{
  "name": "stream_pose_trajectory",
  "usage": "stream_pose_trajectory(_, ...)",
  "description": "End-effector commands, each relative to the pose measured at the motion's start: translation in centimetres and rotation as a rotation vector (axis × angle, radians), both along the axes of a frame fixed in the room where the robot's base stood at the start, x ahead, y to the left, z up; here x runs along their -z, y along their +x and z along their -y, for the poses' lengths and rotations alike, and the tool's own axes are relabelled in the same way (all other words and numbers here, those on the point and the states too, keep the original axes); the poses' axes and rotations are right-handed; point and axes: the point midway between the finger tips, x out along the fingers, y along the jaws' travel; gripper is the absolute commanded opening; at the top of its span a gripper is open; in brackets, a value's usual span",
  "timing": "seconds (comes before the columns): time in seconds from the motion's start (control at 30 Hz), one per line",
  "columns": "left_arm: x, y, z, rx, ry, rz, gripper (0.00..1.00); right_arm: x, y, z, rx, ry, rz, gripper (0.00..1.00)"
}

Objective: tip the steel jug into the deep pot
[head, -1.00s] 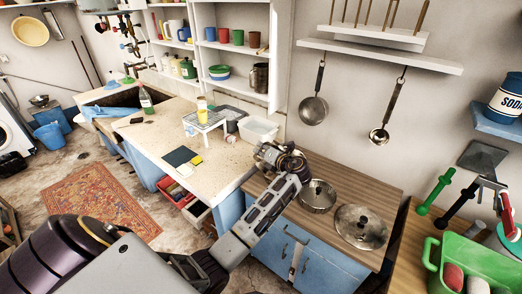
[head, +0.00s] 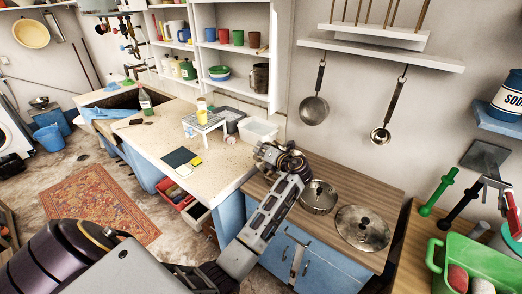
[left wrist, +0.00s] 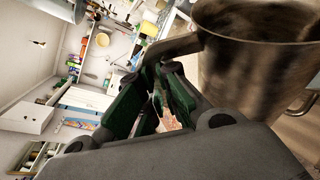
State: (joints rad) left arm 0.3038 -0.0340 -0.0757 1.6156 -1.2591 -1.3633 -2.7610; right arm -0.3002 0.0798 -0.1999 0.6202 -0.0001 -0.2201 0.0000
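In the left wrist view, the steel jug (left wrist: 245,75) is large at the upper right, with its rim near the top edge. My left gripper (left wrist: 152,85) has its green-padded fingers closed around the jug's handle (left wrist: 178,46). In the head view, my left gripper (head: 282,160) is over the back left of the wooden worktop. The jug cannot be made out clearly there, among the dark gripper parts. A round, open steel pot (head: 318,198) stands on the worktop just right of the gripper. My right gripper is not in view.
A green tub (head: 478,262) is at the right. The stone counter (head: 225,160) at the left holds a small white rack (head: 204,122).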

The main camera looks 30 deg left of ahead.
Motion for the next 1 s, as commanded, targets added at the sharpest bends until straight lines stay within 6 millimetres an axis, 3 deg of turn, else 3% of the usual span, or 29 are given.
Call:
stream_pose_trajectory(0.73,0.4,-0.4,-0.2,0.001,-0.028,0.044,0.0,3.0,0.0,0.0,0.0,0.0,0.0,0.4)
stream_pose_trajectory(1.0,0.1,-0.5,-0.4,0.001,-0.043,0.067,0.0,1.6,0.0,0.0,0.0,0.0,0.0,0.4)
